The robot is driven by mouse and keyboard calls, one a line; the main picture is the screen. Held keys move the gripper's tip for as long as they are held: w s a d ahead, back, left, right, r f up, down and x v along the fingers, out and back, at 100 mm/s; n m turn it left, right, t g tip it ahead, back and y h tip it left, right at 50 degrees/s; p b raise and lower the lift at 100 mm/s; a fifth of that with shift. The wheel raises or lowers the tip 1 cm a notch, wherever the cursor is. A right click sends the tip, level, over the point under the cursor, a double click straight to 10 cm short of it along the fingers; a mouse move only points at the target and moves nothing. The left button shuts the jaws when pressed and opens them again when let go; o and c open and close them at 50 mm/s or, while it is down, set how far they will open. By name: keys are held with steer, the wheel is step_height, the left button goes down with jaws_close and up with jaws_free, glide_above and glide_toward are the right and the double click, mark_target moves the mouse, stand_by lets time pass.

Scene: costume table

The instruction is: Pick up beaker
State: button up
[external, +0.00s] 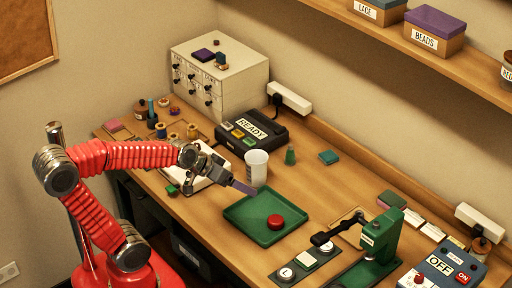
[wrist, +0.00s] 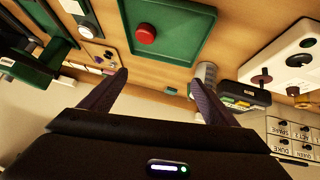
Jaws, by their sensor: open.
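The beaker (external: 256,165) is a pale, translucent cup standing upright on the table, just behind the green tray. In the wrist view the beaker (wrist: 207,73) appears as a greyish ribbed shape beside my right-hand finger, which partly hides it. My gripper (external: 243,187) is open, near the tray's left corner and in front of the beaker. In the wrist view the two dark fingers of my gripper (wrist: 159,76) are spread with nothing between them; the beaker is beyond the right one. Whether finger and beaker touch cannot be told.
The green tray (external: 237,218) holds a red round piece (external: 275,222). A green press (external: 381,240) stands at the right. The table right of the bottle is fairly clear.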

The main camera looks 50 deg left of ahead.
mark_target(252, 166)
steer(key=w+a+f+n+t+y, duration=0.2)
steer(key=w+f+t, duration=0.1)
steer(key=w, duration=0.7)
steer(key=w+a+f+n+y, duration=0.1)
steer(key=a+y, duration=0.1)
steer(key=w+a+f+n+y, duration=0.1)
steer(key=a+f+y, duration=0.1)
steer(key=a, duration=0.1)
steer(key=w+a+f+n+y, duration=0.1)
steer(key=a+f, duration=0.1)
steer(key=a, duration=0.1)
steer(key=shift+f+t+y, duration=0.1)
steer(key=shift+t+y, duration=0.3)
steer(key=shift+x, duration=1.25)
steer(key=shift+x, duration=2.55)
